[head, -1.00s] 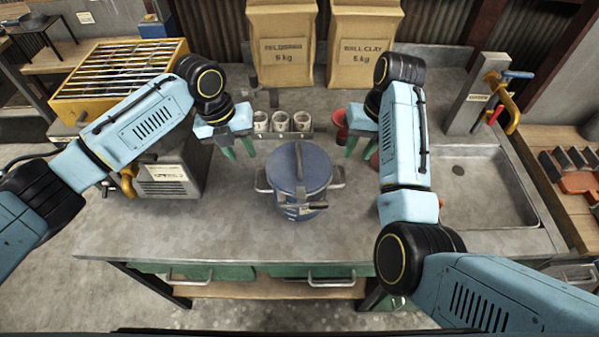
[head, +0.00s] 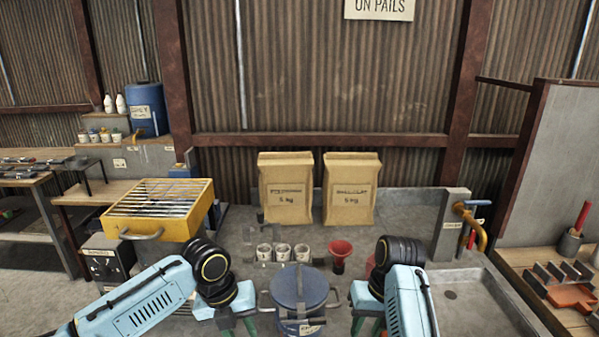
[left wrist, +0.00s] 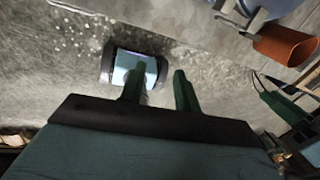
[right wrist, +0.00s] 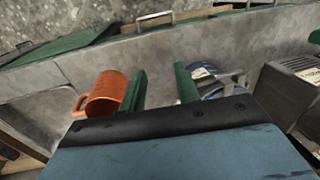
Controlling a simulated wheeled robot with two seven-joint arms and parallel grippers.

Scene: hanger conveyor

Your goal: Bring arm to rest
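My left gripper (head: 240,325) is low in the head view, left of the lidded blue pail (head: 300,289). Its green fingers (left wrist: 160,88) are apart with nothing between them in the left wrist view. My right gripper (head: 366,325) is right of the pail, partly cut off by the lower edge. Its fingers (right wrist: 162,85) are also apart and empty in the right wrist view. There, an orange mug (right wrist: 107,93) shows left of the fingers, apparently beyond them, and the blue pail (right wrist: 225,88) shows partly behind the right finger.
Small white cups (head: 282,252), a red funnel (head: 340,250) and two clay bags (head: 286,190) stand behind the pail. A yellow grill-topped box (head: 160,205) is left; a sink (head: 460,295) and tap (head: 475,222) are right.

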